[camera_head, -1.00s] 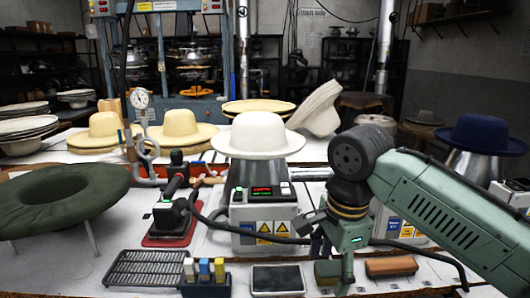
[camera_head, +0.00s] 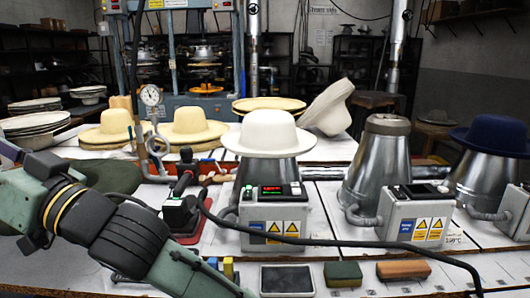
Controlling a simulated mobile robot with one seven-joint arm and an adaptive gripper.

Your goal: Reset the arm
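My arm comes in from the left edge and slants down to the right across the lower left. The visible body of my gripper (camera_head: 195,276) is at the bottom edge, left of centre. Its fingers are cut off by the frame, so I cannot see whether they are open or hold anything. A white felt hat (camera_head: 267,134) sits on a metal form at the centre, and a navy hat (camera_head: 491,134) sits on another at the right.
A control box (camera_head: 273,215) stands below the white hat, with a black cable trailing right. A bare metal cone (camera_head: 378,165) stands to the right. A red-based iron (camera_head: 184,213), a dark pad (camera_head: 287,280), a green block (camera_head: 343,274) and a brown block (camera_head: 403,270) are at the front.

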